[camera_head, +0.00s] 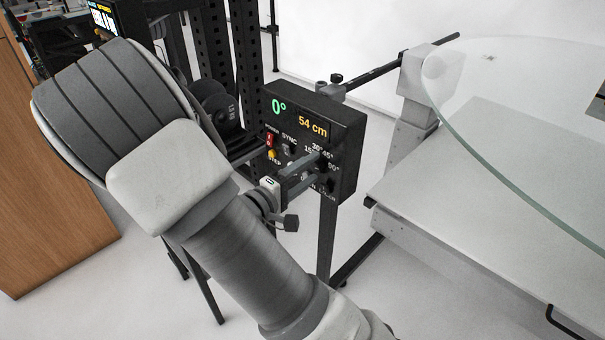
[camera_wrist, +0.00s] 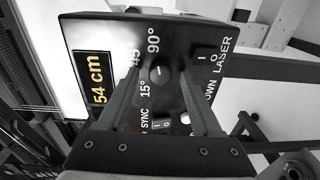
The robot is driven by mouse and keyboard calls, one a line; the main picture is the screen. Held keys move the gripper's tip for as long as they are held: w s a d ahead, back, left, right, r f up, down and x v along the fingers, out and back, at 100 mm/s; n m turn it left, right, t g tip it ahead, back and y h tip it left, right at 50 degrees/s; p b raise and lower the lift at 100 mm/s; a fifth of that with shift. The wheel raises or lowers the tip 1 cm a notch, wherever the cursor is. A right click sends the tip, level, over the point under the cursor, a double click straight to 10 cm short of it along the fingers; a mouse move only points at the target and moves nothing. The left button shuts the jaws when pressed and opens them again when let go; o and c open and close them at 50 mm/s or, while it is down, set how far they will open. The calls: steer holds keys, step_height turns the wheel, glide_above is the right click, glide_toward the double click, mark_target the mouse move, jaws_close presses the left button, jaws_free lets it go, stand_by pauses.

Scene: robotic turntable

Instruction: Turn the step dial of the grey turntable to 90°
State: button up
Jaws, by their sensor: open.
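The black control box (camera_head: 340,135) of the turntable shows a green 0° and an orange 54 cm in the head view. In the wrist view its face (camera_wrist: 115,50) fills the upper middle. The round black step dial (camera_wrist: 160,74) has a small pale mark and lies among the 15°, 45° and 90° labels. My gripper (camera_wrist: 163,72) is open, its two fingers reaching toward the panel on either side of the dial. I cannot tell whether they touch it. In the head view my gripper (camera_head: 318,166) partly hides the dial and nearby labels.
The turntable's glass disc (camera_head: 530,130) and pale base (camera_head: 500,200) stand to the right. A red power switch (camera_head: 269,139) and other switches share the panel. A black perforated rack (camera_head: 245,60) stands behind, and a wooden cabinet (camera_head: 50,190) is at the left.

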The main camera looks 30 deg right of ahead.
steer(key=p+v, duration=0.3)
steer(key=v, duration=1.4)
steer(key=shift+a+p, duration=0.2)
steer(key=shift+p, duration=0.15)
steer(key=shift+s, duration=0.1)
steer(key=s+d+r+m+g+y, duration=0.4)
steer(key=s+d+r+g+y, duration=0.25)
steer(key=s+y, duration=0.5)
step_height(320, 180, up, 30)
steer(key=a+t+y+p, duration=0.2)
steer(key=t+y+p, duration=0.3)
steer(key=p, duration=1.7)
steer(key=shift+s+a, duration=0.15)
steer(key=shift+s, duration=0.1)
